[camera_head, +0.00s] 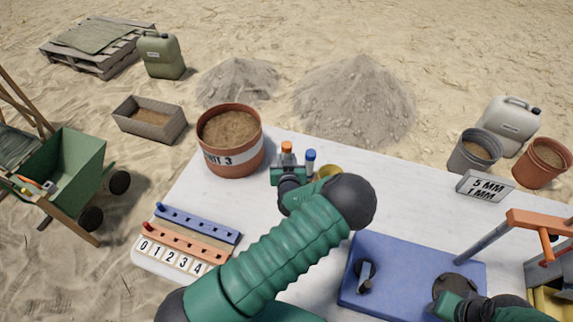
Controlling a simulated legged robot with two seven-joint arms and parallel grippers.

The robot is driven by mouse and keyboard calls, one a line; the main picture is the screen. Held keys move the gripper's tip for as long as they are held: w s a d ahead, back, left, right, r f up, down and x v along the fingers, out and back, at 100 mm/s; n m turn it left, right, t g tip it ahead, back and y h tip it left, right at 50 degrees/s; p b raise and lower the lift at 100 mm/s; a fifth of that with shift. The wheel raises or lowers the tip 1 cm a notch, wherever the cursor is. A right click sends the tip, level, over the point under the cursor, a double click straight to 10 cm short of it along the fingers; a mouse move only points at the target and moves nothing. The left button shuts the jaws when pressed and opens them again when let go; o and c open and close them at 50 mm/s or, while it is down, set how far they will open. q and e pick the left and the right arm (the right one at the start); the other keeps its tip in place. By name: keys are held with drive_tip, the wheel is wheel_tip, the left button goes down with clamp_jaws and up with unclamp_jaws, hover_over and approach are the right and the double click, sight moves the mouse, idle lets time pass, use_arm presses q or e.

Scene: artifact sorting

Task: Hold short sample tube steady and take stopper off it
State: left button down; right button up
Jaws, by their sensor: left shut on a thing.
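Two small capped pieces stand close together near the table's back edge. One has an orange stopper (287,147), the other a blue top (310,156). I cannot tell from their size which is the short sample tube. My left gripper (287,171) is shut at the orange-stoppered tube, just below its orange top. My own arm and wrist hide the tube's lower part and most of the fingers. The blue-topped piece is just right of the gripper. My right gripper (452,305) is low at the right, over the blue mat (405,254); its fingers are not clear.
A yellow vessel (328,171) is partly hidden behind my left wrist. A terracotta pot (231,160) stands left of the tubes. A numbered peg rack (190,240) lies front left. A size sign (485,186) and an orange-topped stand (540,224) are right. The white table's middle right is clear.

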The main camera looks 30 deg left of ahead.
sight(286, 150)
use_arm(q)
wheel_tip(286, 150, up, 6)
drive_tip(key=shift+f, duration=0.15)
drive_tip(key=shift+a+r, duration=0.15)
drive_tip(key=shift+r, duration=0.3)
drive_tip(key=c, duration=1.7)
unclamp_jaws()
clamp_jaws()
drive_tip(key=shift+s+f, duration=0.1)
